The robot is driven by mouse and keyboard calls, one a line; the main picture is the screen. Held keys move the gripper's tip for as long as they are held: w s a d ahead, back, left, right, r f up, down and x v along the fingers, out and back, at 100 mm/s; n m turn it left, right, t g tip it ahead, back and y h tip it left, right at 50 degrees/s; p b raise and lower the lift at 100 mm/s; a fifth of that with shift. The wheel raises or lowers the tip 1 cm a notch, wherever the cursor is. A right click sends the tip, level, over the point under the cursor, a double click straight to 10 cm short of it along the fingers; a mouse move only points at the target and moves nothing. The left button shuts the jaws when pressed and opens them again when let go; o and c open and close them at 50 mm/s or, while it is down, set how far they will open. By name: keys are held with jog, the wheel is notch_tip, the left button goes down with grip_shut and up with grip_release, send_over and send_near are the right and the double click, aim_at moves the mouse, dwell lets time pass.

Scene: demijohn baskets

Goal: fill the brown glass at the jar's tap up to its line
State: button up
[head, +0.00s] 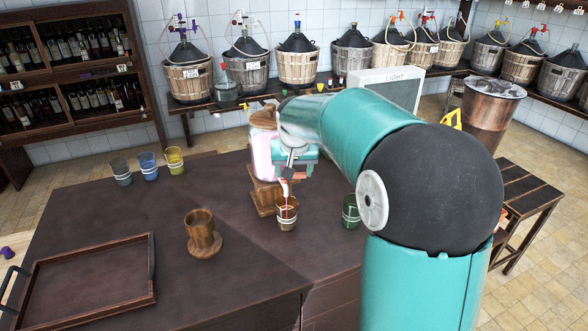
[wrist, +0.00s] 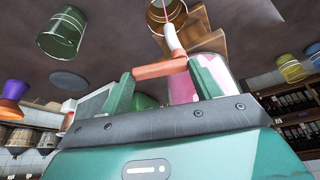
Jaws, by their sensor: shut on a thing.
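The jar (head: 263,152) of pink liquid stands on a wooden stand (head: 262,198) on the dark table. The brown glass (head: 287,217) stands upright under its tap; its rim shows at the top of the wrist view (wrist: 166,14). My gripper (head: 291,172) is shut on the tap's orange lever (wrist: 160,69), with one green finger on each side. A thin reddish stream runs from the pale spout (wrist: 171,38) into the glass. A pale line rings the glass; I cannot tell the level against it. My arm hides part of the jar.
A green glass (head: 351,212) stands right of the brown glass. A wooden cup (head: 202,234) stands at front left, beside a tray (head: 150,284). Grey (head: 121,172), blue (head: 147,167) and yellow (head: 174,160) glasses stand at the back left. The table's left middle is clear.

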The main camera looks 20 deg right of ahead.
jog(key=o, duration=1)
jog(key=v, duration=1.4)
jog(key=shift+w, duration=0.1)
